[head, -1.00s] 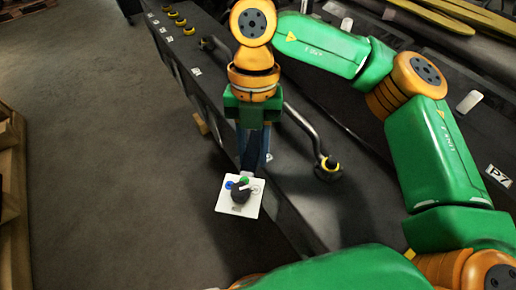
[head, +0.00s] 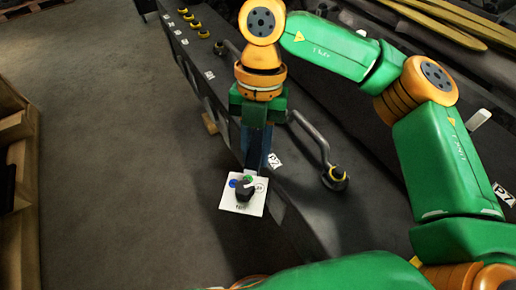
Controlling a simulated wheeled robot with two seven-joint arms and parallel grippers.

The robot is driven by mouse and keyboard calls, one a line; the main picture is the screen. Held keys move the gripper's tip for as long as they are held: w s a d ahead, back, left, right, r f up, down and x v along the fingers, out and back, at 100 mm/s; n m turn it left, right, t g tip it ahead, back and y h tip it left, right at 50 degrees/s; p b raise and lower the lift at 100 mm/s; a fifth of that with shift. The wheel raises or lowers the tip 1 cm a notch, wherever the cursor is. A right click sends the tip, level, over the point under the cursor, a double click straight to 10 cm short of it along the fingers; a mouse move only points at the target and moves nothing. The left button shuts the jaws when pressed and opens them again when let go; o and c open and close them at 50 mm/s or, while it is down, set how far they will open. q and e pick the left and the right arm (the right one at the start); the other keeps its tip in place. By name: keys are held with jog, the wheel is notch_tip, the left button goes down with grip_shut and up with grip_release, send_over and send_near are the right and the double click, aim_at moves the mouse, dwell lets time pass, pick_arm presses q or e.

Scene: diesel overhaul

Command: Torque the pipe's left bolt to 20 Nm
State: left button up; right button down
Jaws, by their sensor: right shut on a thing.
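A dark bent pipe (head: 311,134) lies on the dark engine block. My right gripper (head: 253,165) points down over the block's left edge. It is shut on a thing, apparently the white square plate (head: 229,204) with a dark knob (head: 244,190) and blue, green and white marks. The fingers hide the grip. My left gripper is out of view.
Several yellow-ringed caps (head: 195,24) line the block's far edge. Small white labels (head: 274,160) mark its surface. A wooden shelf (head: 16,150) stands at the far left. The floor (head: 110,150) between shelf and block is clear.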

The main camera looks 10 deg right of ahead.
jog(key=shift+p+v, duration=0.45)
jog(key=shift+v, duration=0.4)
jog(key=shift+s, duration=0.2)
jog(key=p+v, duration=0.1)
jog(key=v, duration=0.1)
jog(key=s+p+v, duration=0.1)
jog(key=p+v, duration=0.3)
jog(key=shift+s+a+r, duration=0.15)
jog(key=shift+a+r, duration=0.1)
jog(key=shift+a, duration=0.1)
jog(key=shift+s+f+b, duration=0.15)
jog(key=shift+f+b, duration=0.15)
jog(key=s+b, duration=0.1)
jog(key=s, duration=0.1)
jog(key=s+b, duration=0.1)
jog(key=s, duration=0.1)
jog(key=s+a+b, duration=0.1)
jog(key=s, duration=0.1)
jog(key=shift+s, duration=0.35)
jog(key=shift+s+r, duration=0.1)
